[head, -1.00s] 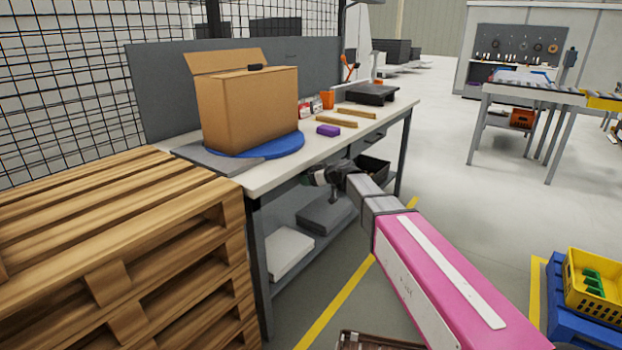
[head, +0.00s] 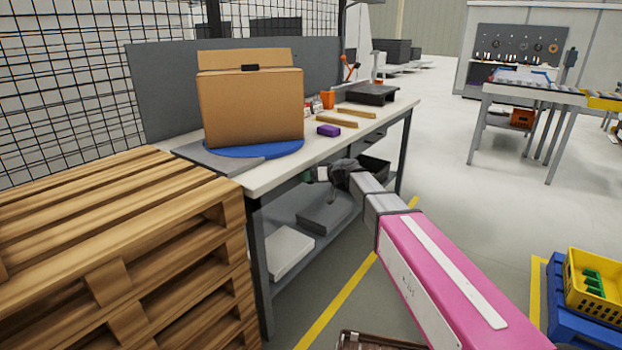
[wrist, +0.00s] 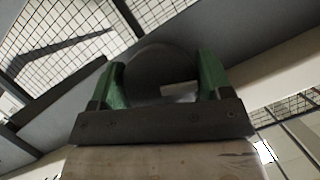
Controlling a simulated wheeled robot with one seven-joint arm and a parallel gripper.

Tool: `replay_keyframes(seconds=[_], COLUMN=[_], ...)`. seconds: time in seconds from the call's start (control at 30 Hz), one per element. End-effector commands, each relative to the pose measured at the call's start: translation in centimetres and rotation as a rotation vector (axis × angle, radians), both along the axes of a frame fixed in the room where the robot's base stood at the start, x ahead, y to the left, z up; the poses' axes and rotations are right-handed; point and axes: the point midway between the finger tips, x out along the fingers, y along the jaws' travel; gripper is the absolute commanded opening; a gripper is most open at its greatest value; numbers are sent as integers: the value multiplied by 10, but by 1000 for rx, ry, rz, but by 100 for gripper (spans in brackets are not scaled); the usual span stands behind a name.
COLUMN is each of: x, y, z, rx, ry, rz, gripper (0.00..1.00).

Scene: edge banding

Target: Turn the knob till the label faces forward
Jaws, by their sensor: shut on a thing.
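A dark round knob (wrist: 160,72) sits between the two green fingers of my gripper (wrist: 162,82) in the wrist view, which are shut on it. A pale patch shows low on the knob. In the head view my gripper (head: 322,174) is at the workbench's front edge, and the knob cannot be made out there. An open cardboard box (head: 252,108) stands on a blue turntable (head: 290,150) on the bench, its broad plain side towards the head camera. A small black piece (head: 250,68) is at its top edge. I see no label on the visible side.
The workbench (head: 335,147) also holds a purple block (head: 328,130), wooden strips (head: 337,122), an orange cup (head: 327,99) and a grey plate (head: 215,164). A stack of wooden pallets (head: 110,230) stands close at the left. The floor on the right is mostly clear.

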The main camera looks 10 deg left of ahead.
Motion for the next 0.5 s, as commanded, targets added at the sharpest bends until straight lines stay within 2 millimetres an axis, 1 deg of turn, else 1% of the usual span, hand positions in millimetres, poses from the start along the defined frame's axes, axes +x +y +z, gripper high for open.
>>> replay_keyframes(seconds=[0.07,0.1,0.13,0.17,0.5], x=[0,0,0,0,-1], y=[0,0,0,0,-3], z=[0,0,0,0,1], rx=[-2,-2,-2,-2,-1], ry=[-1,-1,-2,-2,-2], rz=[0,0,0,0,0], gripper=[48,78,88,95,95])
